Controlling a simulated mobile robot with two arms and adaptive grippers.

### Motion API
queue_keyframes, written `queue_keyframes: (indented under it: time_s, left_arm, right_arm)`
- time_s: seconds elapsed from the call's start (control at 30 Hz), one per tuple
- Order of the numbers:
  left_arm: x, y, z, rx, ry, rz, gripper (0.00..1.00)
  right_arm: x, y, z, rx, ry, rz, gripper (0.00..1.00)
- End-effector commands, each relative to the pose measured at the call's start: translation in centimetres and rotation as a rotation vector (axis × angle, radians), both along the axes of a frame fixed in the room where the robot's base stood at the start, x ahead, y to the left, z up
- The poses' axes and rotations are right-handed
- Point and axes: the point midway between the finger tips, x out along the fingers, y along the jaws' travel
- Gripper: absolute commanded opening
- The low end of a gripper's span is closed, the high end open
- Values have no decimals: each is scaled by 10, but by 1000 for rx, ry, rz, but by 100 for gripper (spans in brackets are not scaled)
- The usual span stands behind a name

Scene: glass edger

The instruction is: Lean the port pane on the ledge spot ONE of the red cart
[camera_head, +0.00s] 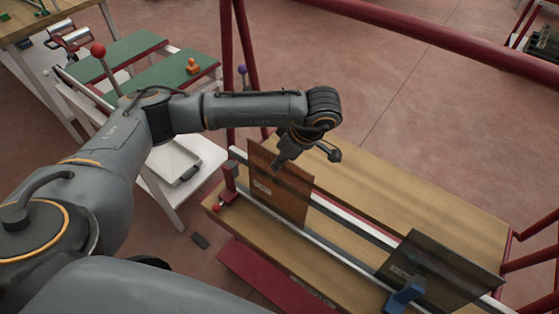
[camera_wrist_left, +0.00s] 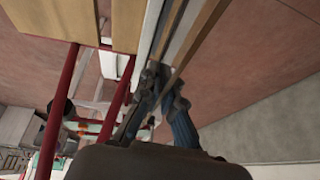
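The red cart has a wooden deck (camera_head: 420,190) with pale rails (camera_head: 330,247) along it. A reddish-brown pane (camera_head: 285,196) with a small pale label leans at the rails' left end. A dark grey pane (camera_head: 445,270) leans farther right, by a blue block (camera_head: 405,295). I cannot read either label or any spot mark. My left gripper (camera_head: 308,158) is at the brown pane's upper right edge, its fingers spread apart. Whether it touches the pane is unclear. In the left wrist view the fingers (camera_wrist_left: 165,98) are near a long thin brown edge.
Dark red frame bars (camera_head: 430,38) run behind and beside the cart. A red post (camera_head: 230,178) stands at the rails' left end. On the left is a white table with green panels (camera_head: 170,72), an orange piece (camera_head: 192,66) and a red-knobbed lever (camera_head: 98,50).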

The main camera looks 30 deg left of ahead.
Motion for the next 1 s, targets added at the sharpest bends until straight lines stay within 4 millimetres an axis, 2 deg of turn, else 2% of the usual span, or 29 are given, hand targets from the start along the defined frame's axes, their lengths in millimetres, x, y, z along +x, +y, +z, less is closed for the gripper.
queue_keyframes:
  time_s: [0.53,0.6,0.67,1.0]
  left_arm:
    - [0,0,-7,0,-2,0,0]
    - [0,0,-6,0,-2,0,18]
    - [0,0,-6,0,-2,0,31]
    - [-1,0,-8,0,1,-1,32]
  right_arm:
    - [0,-3,-8,-4,0,1,40]
    - [0,-3,-7,-4,0,1,40]
    - [0,-3,-7,-4,0,1,40]
    - [-1,-4,-7,-5,1,1,40]
